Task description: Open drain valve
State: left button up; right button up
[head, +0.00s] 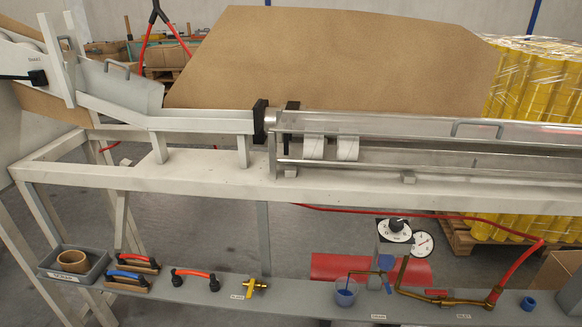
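Brass pipework (412,290) runs along the right part of the low grey shelf. A blue handle (386,263) stands up on it, left of centre. A thin brass pipe end reaches over a translucent blue cup (345,292) on the left. A red handle (436,293) lies along the pipe farther right. Small labels below the pipework are too small to read surely, so I cannot tell for certain which handle is the drain valve, nor whether it is open. Neither of my grippers is in view.
A regulator with a black knob (396,225) and a pressure gauge (422,244) stand above a red tank (345,268). The shelf also holds a loose brass fitting (255,286), hand tools (193,274) and a grey bin (58,272). A white frame beam (220,178) crosses above the shelf.

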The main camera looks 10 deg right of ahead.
aim_at(384, 278)
jog(key=u, duration=0.95)
jog(key=i, duration=0.8)
jog(key=z, duration=2.2)
